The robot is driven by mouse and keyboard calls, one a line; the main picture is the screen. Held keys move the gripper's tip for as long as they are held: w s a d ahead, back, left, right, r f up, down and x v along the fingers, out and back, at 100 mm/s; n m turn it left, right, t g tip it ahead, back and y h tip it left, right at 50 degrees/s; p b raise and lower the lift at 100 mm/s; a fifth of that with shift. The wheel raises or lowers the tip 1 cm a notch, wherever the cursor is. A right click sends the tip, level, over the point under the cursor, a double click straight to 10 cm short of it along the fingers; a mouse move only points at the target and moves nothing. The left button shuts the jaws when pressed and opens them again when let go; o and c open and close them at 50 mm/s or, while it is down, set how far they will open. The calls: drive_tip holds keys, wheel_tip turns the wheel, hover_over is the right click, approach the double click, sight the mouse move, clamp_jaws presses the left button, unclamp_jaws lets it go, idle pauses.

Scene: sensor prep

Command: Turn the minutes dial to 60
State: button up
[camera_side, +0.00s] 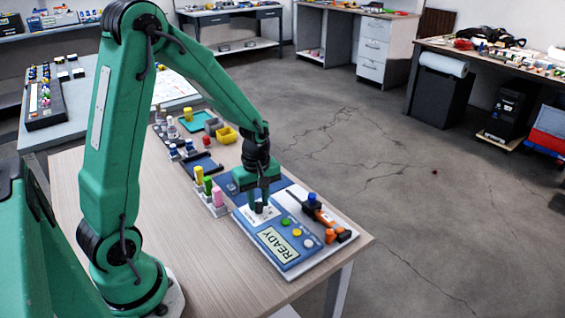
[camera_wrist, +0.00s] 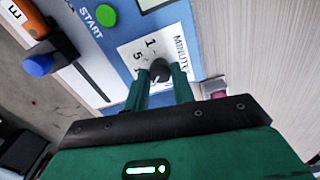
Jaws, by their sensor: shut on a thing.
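The minutes dial is a small black round knob (camera_wrist: 159,69) on a white label (camera_wrist: 135,57) of a blue panel. Printed text reading "MINUT…" and the figures 1 and 5 show beside it; the other marks are hidden or too small to read. My gripper (camera_wrist: 160,76) has one finger on each side of the knob and is shut on it. In the side view my gripper (camera_side: 259,203) reaches straight down onto the panel (camera_side: 262,233), hiding most of the dial. The pointer's setting cannot be told. The panel's display (camera_side: 279,244) reads "READY".
A blue-topped knob (camera_side: 312,198) and orange-and-black parts (camera_side: 331,235) lie at the right. The front wooden tabletop (camera_side: 190,245) is clear.

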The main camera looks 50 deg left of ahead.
sight(258, 204)
drive_tip(key=n, duration=0.5)
drive_tip(key=shift+n, duration=0.3)
drive_tip(key=n, duration=0.5)
drive_tip(key=o, duration=1)
drive_tip(key=shift+r, duration=0.1)
drive_tip(key=shift+r, duration=3.85)
